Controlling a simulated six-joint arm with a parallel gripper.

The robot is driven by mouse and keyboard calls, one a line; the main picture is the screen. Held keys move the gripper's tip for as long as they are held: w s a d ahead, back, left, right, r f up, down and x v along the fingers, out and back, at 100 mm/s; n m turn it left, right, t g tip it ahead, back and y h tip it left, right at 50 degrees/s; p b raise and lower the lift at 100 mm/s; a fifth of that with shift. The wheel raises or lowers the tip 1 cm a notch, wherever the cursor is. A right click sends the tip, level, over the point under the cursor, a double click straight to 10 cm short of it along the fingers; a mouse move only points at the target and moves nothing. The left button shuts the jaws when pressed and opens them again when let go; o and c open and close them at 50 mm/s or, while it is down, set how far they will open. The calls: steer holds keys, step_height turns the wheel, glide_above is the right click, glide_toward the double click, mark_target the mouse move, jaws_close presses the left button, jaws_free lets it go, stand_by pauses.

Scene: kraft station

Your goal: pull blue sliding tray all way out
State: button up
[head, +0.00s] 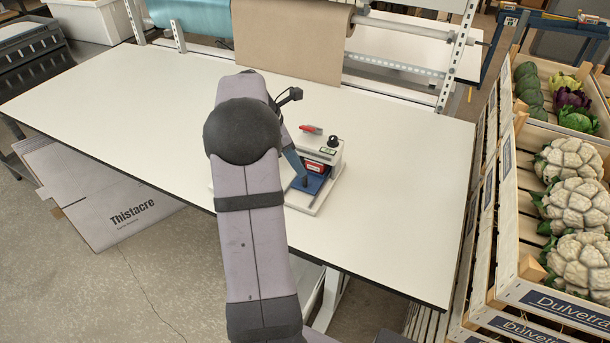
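The blue sliding tray (315,184) sticks out from the front of a small pale device (328,150) that stands on a white base plate (322,199). The device has a red lever, a black knob and a red label on its front. My gripper (303,181) points down at the tray's left part, at or just above its surface. My arm hides the left side of the device and much of the gripper. I cannot tell whether the fingers are open, shut or touching the tray.
The white table (400,170) is clear around the device. A brown paper roll (290,40) hangs on a rack at the back. Wooden crates (508,200) of vegetables stand along the right edge. A flattened cardboard box (110,200) leans below the left front edge.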

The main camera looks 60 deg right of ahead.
steer(key=shift+p+x, duration=1.1)
steer(key=shift+x, duration=2.45)
steer(key=shift+c, duration=0.4)
jaws_close()
